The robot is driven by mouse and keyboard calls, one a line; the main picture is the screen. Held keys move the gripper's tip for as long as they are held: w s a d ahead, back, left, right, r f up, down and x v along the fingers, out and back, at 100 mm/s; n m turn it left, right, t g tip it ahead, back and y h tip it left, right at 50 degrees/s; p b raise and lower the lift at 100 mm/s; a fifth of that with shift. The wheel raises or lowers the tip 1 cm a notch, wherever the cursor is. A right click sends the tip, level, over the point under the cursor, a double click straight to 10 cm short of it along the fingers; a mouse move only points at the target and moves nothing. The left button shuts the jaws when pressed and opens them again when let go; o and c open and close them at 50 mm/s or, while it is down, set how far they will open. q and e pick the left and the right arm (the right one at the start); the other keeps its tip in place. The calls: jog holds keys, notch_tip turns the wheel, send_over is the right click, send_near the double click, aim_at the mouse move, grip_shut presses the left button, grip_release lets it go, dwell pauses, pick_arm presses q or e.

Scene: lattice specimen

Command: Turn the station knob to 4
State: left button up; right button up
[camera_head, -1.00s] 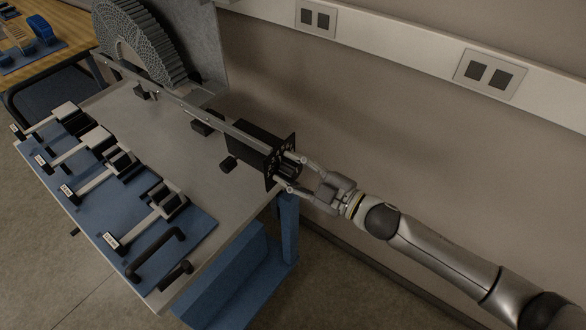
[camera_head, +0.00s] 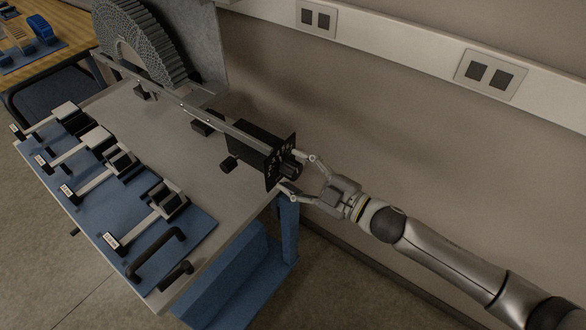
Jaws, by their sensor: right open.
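The station knob (camera_head: 290,170) is a dark round knob on the black face plate of a black box (camera_head: 254,150) at the right end of the bench. White marks show on the plate, but they are too small to read. My right gripper (camera_head: 302,177) comes in from the right and is open. Its fingertips lie on either side of the knob, one above and one below, with a gap visible between fingers and knob. The knob's pointer setting cannot be made out. My left gripper is not in view.
The metal bench (camera_head: 185,130) carries a blue mat (camera_head: 140,232) with several labelled tools and black handles. A large grey lattice arch (camera_head: 140,45) stands at the back left. The wall (camera_head: 400,120) with sockets runs behind the arm.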

jog(key=v, duration=1.1)
dwell(2.3)
